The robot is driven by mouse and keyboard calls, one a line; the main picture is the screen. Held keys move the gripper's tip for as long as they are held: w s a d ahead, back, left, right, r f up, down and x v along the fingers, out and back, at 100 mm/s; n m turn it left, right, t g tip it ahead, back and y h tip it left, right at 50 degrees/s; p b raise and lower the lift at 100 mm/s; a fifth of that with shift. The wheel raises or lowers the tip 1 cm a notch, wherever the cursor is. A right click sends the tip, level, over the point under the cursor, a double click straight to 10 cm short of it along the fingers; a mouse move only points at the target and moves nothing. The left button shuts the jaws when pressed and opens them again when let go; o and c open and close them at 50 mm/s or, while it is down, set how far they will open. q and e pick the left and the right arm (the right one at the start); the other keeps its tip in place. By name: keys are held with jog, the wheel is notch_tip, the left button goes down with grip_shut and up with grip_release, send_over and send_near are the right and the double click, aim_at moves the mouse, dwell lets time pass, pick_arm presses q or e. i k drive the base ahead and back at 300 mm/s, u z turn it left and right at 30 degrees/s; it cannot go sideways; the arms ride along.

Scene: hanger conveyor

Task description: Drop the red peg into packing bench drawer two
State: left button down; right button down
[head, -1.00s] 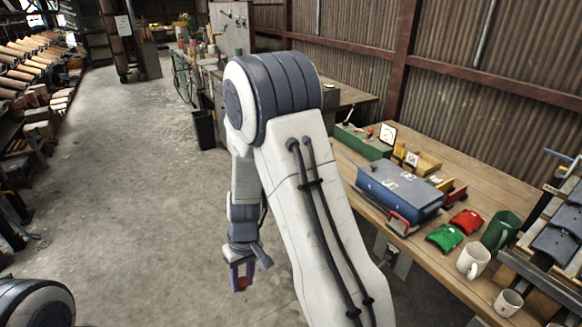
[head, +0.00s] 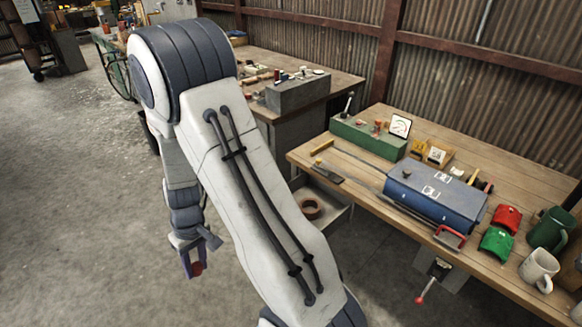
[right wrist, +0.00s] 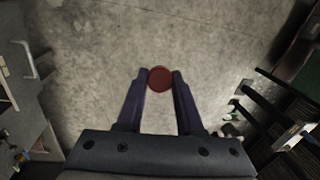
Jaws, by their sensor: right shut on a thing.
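My right gripper (head: 192,268) hangs low over the concrete floor, left of the benches, with its fingers pointing down. It is shut on the red peg (head: 198,269). In the right wrist view the peg (right wrist: 160,78) shows as a round red end between the two fingertips of my right gripper (right wrist: 160,80). An open drawer (head: 339,216) juts out below the bench, right of my right arm, with a brown ring (head: 311,208) inside. My arm hides part of the drawer, and I cannot tell its number. My left gripper is out of view.
The wooden bench (head: 345,160) carries a blue box (head: 435,195), a green box (head: 368,138), red and green pieces and mugs. A red-tipped handle (head: 421,299) sticks out below its front edge. Another bench (head: 345,84) stands behind. The floor at left is clear.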

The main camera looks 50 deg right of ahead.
aim_at(306, 208)
jog(key=i, duration=1.65)
jog(key=z, duration=2.6)
jog(key=i, duration=0.5)
